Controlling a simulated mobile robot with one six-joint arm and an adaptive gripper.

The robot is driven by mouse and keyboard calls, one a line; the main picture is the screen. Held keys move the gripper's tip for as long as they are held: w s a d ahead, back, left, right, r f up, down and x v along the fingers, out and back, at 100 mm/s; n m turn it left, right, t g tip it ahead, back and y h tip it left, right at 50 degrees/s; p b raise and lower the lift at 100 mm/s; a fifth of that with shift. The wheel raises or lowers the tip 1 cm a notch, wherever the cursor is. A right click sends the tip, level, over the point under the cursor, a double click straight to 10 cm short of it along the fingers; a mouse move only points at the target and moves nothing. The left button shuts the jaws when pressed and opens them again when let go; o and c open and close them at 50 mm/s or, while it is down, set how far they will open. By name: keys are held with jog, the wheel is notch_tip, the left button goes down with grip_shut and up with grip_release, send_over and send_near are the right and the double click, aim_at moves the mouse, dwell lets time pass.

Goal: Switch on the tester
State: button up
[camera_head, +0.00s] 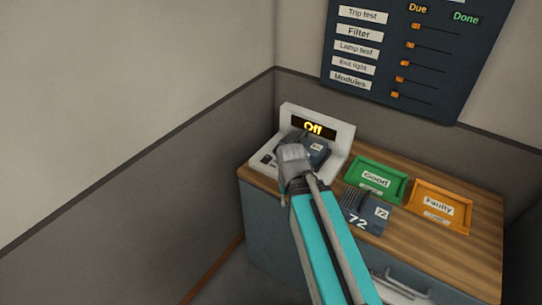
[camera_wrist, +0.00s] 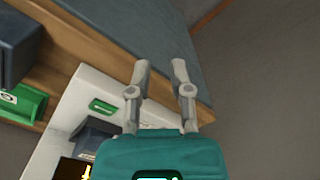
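The tester (camera_head: 343,135) is a white unit on the wooden counter, and its display (camera_head: 313,128) reads "Off" in yellow. A dark module (camera_head: 318,150) sits on it. In the wrist view the white tester (camera_wrist: 72,105) lies at lower left, with a small green control (camera_wrist: 103,107) on its top face. My gripper (camera_wrist: 160,66) shows two grey fingers apart with nothing between them, over the counter's front edge beside the tester. In the head view my wrist covers part of the tester's front, and the fingertips cannot be made out.
A green "Good" tray (camera_head: 400,178) and an orange "Faulty" tray (camera_head: 467,214) stand to the right on the counter (camera_head: 480,258). A dark module marked 72 (camera_head: 368,217) lies in front of the green tray. A dark fader panel (camera_head: 450,80) hangs on the wall behind.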

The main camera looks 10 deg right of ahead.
jog(key=w+r+n+t+p, duration=0.1)
jog(key=w+r+n+p, duration=0.1)
jog(key=w, duration=0.5)
jog(key=w+r+n+y+p, duration=0.1)
jog(key=w+r+n+p, duration=0.2)
jog(key=w, duration=0.5)
jog(key=w+r+n+t+y+p, duration=0.1)
jog(key=w+r+n+p, duration=0.2)
jog(key=w, duration=0.5)
notch_tip(320, 180, up, 2)
jog(key=shift+d+r+t+p, duration=0.1)
jog(key=shift+r+t+p, duration=0.2)
jog(key=shift+p, duration=0.5)
grip_shut()
jog(key=shift+w+d+r+n, duration=0.1)
jog(key=shift+w+n, duration=0.3)
jog(key=shift+w, duration=0.05)
jog(key=b, duration=1)
send_over(268, 156)
jog(key=f, duration=1)
jog(key=shift+s, duration=0.3)
jog(key=shift+w+d+f+b, duration=0.1)
jog(key=shift+d+f+b, duration=0.1)
jog(key=shift+f+b, duration=1.55)
